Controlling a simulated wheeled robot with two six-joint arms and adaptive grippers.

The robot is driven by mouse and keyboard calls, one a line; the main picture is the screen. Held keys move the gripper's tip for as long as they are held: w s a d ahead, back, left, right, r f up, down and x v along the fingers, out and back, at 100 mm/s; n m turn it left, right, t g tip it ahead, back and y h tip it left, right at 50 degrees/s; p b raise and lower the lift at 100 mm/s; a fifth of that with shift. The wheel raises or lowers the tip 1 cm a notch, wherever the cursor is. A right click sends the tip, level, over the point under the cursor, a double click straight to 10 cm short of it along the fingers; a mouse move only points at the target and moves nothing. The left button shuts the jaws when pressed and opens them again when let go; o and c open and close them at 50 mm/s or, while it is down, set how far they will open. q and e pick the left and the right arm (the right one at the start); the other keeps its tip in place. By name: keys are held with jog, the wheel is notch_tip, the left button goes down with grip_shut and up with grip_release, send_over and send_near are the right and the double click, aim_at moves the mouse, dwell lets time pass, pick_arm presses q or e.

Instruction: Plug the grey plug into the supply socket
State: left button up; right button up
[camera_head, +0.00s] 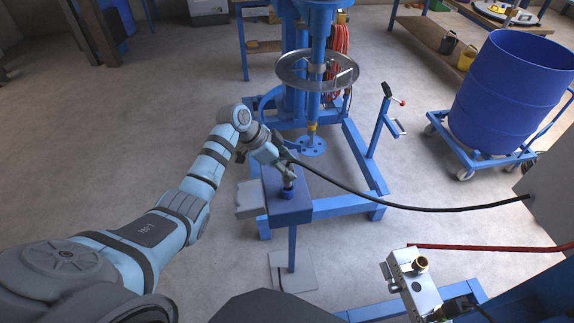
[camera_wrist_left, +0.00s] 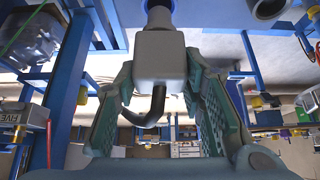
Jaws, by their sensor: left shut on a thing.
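The grey plug (camera_wrist_left: 160,55) is held between the two green-grey fingers of my left gripper (camera_wrist_left: 160,82), with its black cable bending away below it. Its front end points at a dark blue round socket (camera_wrist_left: 159,6) on a blue face at the top of the wrist view. They look in line and very close; I cannot tell whether the plug is seated. In the head view my left gripper (camera_head: 281,160) is above the blue box on a post (camera_head: 291,211), over the blue collar of the supply socket (camera_head: 287,193). My right gripper is not in view.
The black cable (camera_head: 420,209) runs right to a grey cabinet (camera_head: 550,190). The blue mixer frame (camera_head: 345,203) stands just behind the box. A blue drum (camera_head: 515,90) on a trolley is at right. Floor on the left is clear.

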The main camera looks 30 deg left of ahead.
pick_arm(q)
jog(key=shift+f+b, duration=1.4)
jog(key=shift+f, duration=0.7)
jog(key=o, duration=1.3)
jog(key=shift+o, duration=0.2)
jog(key=v, duration=1.2)
